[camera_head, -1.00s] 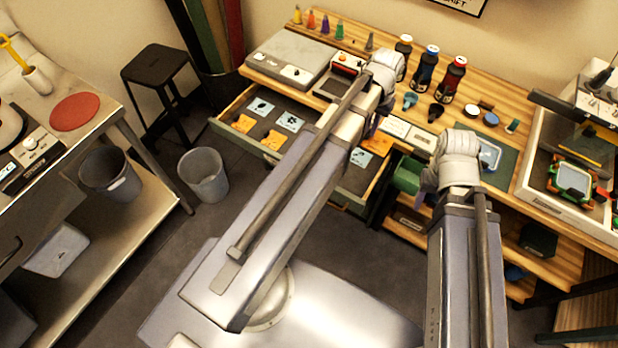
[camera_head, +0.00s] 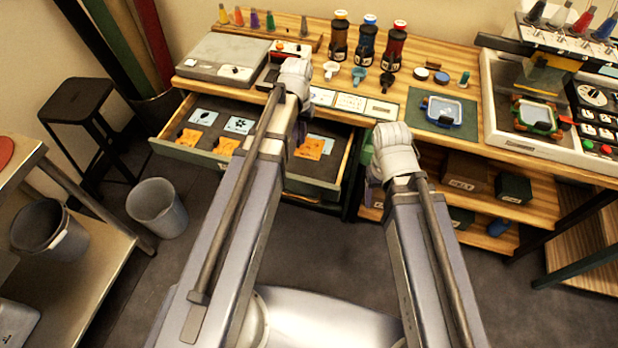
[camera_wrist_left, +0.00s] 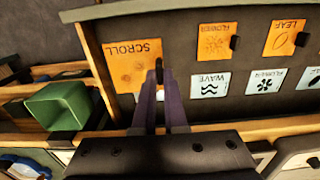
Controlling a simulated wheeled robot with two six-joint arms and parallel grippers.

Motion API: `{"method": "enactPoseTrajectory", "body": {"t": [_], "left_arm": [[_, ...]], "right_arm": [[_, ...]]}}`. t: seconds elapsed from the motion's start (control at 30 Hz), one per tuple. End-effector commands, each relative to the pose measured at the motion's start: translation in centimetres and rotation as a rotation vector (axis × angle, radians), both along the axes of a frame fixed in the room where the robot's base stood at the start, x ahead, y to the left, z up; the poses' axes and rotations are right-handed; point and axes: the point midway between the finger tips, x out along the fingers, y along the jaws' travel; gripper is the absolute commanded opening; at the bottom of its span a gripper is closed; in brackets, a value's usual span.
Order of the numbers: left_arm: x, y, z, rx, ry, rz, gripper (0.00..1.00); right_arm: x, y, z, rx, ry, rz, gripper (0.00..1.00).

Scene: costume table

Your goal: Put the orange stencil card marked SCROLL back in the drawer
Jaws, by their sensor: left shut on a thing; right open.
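The orange SCROLL card (camera_wrist_left: 128,62) is over the drawer's dark floor in the left wrist view; it also shows in the head view (camera_head: 311,147), just right of my left arm. My left gripper (camera_wrist_left: 161,80) is shut on the card near one edge. I cannot tell whether the card touches the floor. The open drawer (camera_head: 176,154) has a green front and wooden sides. My left gripper's fingers are mostly hidden behind its wrist (camera_head: 296,75) in the head view. My right gripper (camera_head: 372,172) is open, right of the drawer, its fingers mostly hidden by its wrist.
Orange FLOWER (camera_wrist_left: 216,41) and LEAF (camera_wrist_left: 284,38) cards lie in the drawer, with blue cards including WAVE (camera_wrist_left: 209,85). A green box (camera_wrist_left: 55,106) is beside the drawer. Bottles (camera_head: 370,42) stand on the tabletop above. A grey bin (camera_head: 157,207) stands on the floor.

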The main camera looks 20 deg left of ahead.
Motion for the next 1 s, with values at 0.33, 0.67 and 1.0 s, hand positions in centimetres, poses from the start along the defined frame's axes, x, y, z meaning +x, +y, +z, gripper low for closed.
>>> {"method": "enactPoseTrajectory", "body": {"t": [0.33, 0.67, 1.0], "left_arm": [[0.0, 0.2, -1.8, 0.000, 0.000, 0.000, 0.00], [0.0, 0.2, -6.6, 0.000, 0.000, 0.000, 0.00], [0.0, 0.2, -7.4, 0.000, 0.000, 0.000, 0.00]], "right_arm": [[0.0, 0.0, -1.8, 0.000, 0.000, 0.000, 0.66], [0.0, 0.0, -6.6, 0.000, 0.000, 0.001, 0.66], [0.0, 0.0, -7.4, 0.000, 0.000, 0.001, 0.66]]}}
